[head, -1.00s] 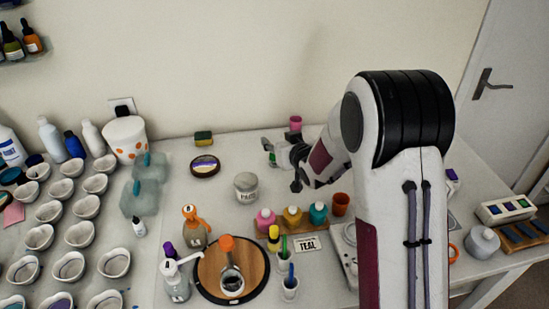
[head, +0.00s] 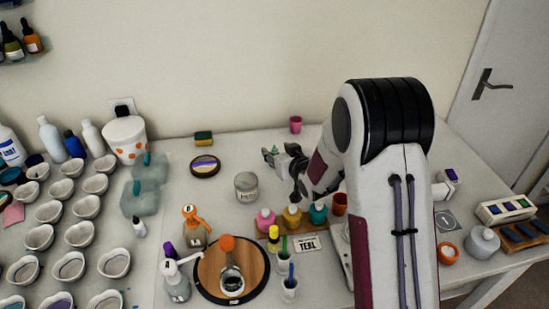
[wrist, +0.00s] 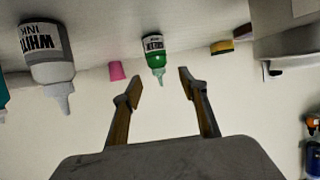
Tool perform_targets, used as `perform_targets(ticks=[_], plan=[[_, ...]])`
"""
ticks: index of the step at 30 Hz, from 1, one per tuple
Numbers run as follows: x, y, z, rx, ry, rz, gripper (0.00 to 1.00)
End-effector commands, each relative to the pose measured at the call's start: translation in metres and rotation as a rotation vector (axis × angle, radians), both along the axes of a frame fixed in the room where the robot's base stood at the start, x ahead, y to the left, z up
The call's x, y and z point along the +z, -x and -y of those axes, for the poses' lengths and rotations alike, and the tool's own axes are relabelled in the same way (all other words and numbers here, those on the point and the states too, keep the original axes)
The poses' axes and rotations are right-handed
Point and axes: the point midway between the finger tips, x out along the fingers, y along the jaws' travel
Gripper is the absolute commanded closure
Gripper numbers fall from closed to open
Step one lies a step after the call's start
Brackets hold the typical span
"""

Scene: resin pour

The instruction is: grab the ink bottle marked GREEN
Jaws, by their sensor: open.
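The ink bottle marked GREEN (wrist: 155,58) shows in the wrist view, which is upside down. It has a green body, a black and white label and a pale nozzle, and it stands upright on the table. My gripper (wrist: 160,84) is open and empty. Its two fingers point toward the bottle, one on each side of it in the picture, with the bottle beyond the tips. In the head view my gripper (head: 285,154) is over the back of the table, and a small green patch shows at its tip; I cannot tell if that is the bottle.
A WHITE ink bottle (wrist: 47,55) stands to the left in the wrist view, close to the camera. A pink cup (head: 296,124) and a sponge (head: 204,138) are near the wall. A grey jar (head: 246,188) and several coloured bottles stand in front of my gripper.

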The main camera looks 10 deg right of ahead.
Motion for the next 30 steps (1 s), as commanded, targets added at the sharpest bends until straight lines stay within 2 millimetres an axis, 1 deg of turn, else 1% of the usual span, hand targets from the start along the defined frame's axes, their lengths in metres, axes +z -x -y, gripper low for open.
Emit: perform_targets(ticks=[8, 9, 13, 18, 30], plan=[[-0.029, 0.000, 0.000, 0.000, 0.000, -0.003, 0.57], [-0.030, -0.003, -0.001, 0.000, 0.000, 0.000, 0.57], [-0.034, -0.016, -0.003, 0.000, 0.000, 0.001, 0.57], [-0.038, -0.025, -0.005, -0.001, 0.001, 0.000, 0.57], [-0.039, -0.027, -0.005, -0.001, 0.000, 0.000, 0.57]])
